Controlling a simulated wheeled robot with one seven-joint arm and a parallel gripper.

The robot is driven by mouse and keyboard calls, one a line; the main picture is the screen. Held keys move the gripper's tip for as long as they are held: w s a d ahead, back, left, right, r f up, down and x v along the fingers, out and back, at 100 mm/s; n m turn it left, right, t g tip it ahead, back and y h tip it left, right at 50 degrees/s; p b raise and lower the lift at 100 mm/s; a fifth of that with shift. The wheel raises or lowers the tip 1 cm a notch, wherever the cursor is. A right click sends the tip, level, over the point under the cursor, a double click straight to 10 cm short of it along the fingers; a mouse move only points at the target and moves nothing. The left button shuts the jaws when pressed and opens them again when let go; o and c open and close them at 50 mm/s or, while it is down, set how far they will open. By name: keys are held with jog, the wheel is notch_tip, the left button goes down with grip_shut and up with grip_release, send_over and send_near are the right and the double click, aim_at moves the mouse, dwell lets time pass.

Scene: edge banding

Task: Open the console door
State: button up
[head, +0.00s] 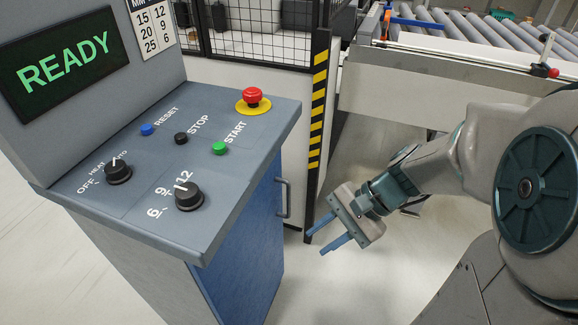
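The console (215,104) stands at the left, with a sloped grey control top. Its blue door (250,250) is on the side below the top and looks shut. A dark vertical handle (284,198) sticks out near the door's far edge. My gripper (323,235) is to the right of the handle and a little lower in the picture. Its two blue fingers are apart with nothing between them, pointing left toward the door. A gap shows between the fingertips and the handle. Nothing hides the handle.
A black post with yellow stripes (319,110) stands just behind the handle, joined to a mesh fence (262,35). A roller conveyor (480,35) is at the back right. The console top carries a red emergency button (252,96) and knobs. Pale floor (345,290) is clear below my gripper.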

jog(key=w+d+f+m+t+y+b, duration=0.4)
jog(key=w+f+m+t+y+b, duration=0.3)
jog(key=w+f+m+t+b, duration=0.75)
jog(key=m+g, duration=0.1)
jog(key=g, duration=0.3)
send_over(289, 215)
jog(key=shift+w+a+f, duration=0.1)
jog(key=shift+w+f, duration=0.25)
jog(key=shift+f, duration=0.4)
grip_shut()
